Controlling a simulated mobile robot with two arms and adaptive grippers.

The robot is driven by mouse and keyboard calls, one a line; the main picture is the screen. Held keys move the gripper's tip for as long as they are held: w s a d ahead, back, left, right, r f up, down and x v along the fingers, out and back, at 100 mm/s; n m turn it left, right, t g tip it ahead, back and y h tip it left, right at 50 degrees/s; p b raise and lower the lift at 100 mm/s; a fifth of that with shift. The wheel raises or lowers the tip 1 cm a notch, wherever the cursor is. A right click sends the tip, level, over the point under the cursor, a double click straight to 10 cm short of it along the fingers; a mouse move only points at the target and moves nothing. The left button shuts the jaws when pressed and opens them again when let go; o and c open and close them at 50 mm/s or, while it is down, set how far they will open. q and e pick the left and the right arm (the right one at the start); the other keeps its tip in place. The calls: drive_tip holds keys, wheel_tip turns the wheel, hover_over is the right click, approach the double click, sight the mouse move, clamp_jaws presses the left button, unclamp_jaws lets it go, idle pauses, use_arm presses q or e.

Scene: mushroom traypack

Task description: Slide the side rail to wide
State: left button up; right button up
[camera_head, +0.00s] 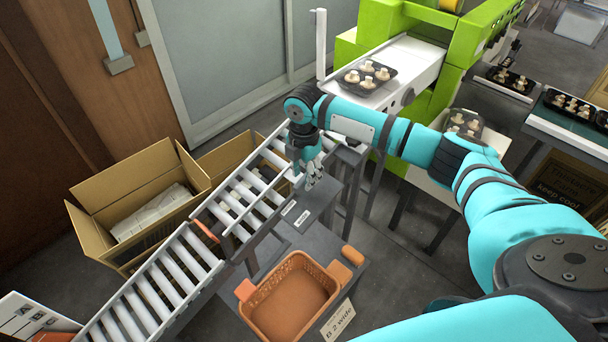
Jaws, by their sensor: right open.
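The roller conveyor (180,271) runs from the lower left up to the middle. A thin side rail seems to run along its right edge, but I cannot clearly tell it from the frame. Two small white labels, one (289,207) and another (302,219), lie on the grey plate right of the rollers; their words are too small to read. My right gripper (310,182) points down above this plate, close to the conveyor's right edge. It is open with nothing visible between its fingers. Whether it touches the rail is unclear. My left gripper is out of view.
An orange-brown crate (254,313) stands in front, beside a "B 2 wide" card (338,321). An open cardboard box (105,196) stands left of the conveyor. A green machine (462,50) and mushroom trays (367,76) are behind my right arm.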

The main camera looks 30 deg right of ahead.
drive_tip(key=shift+f, duration=0.6)
clamp_jaws()
